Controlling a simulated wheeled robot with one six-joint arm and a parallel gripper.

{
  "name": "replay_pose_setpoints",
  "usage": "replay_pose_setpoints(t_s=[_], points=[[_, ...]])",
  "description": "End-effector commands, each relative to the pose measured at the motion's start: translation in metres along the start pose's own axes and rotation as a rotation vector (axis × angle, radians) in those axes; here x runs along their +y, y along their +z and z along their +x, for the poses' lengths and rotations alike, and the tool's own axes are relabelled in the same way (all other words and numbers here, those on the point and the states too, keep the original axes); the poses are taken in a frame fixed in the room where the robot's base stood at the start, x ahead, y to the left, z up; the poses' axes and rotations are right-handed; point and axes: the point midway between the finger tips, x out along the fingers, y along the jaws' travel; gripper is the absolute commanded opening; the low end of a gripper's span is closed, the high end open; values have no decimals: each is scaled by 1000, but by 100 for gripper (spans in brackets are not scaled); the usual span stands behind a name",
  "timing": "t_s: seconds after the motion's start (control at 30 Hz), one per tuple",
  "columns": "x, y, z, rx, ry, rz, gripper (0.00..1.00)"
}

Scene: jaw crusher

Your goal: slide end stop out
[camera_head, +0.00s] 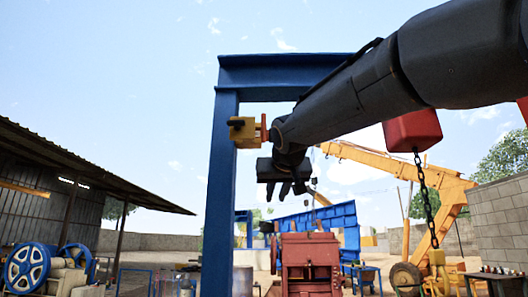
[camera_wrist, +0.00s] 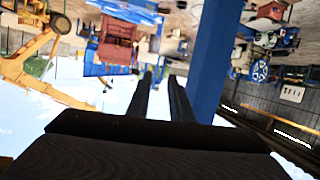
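A yellow block (camera_head: 243,131) with a dark knob on its left sits at the upper part of the blue gantry post; I take it to be the end stop. An upright orange-red piece (camera_head: 263,129) stands at its right side. My gripper (camera_head: 286,189) hangs below and to the right of the block, apart from it, fingers pointing down. In the wrist view my gripper (camera_wrist: 160,76) shows two dark fingers with a narrow empty gap between them. The end stop is not seen in the wrist view.
The blue gantry post (camera_head: 221,190) stands left of my gripper and also shows in the wrist view (camera_wrist: 208,60). A red hoist (camera_head: 412,130) with a hanging chain (camera_head: 428,200) is at the right. A red crusher (camera_head: 309,262) stands below, beyond open air.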

Motion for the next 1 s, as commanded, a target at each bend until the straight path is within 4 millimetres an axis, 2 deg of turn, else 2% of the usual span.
replay_pose_setpoints(t_s=[0.03,0.1,0.2,0.3,0.4,0.47,0.8,1.0], points=[[-7,-48,-26,73,-10,8,20],[-12,-96,-55,154,-19,21,20],[-16,-144,-89,238,-29,38,20],[-17,-170,-110,287,-34,50,20],[-17,-182,-116,307,-36,55,20],[-17,-185,-113,310,-36,55,20],[-18,-200,-65,308,-35,55,20],[-19,-204,-48,309,-36,55,20]])
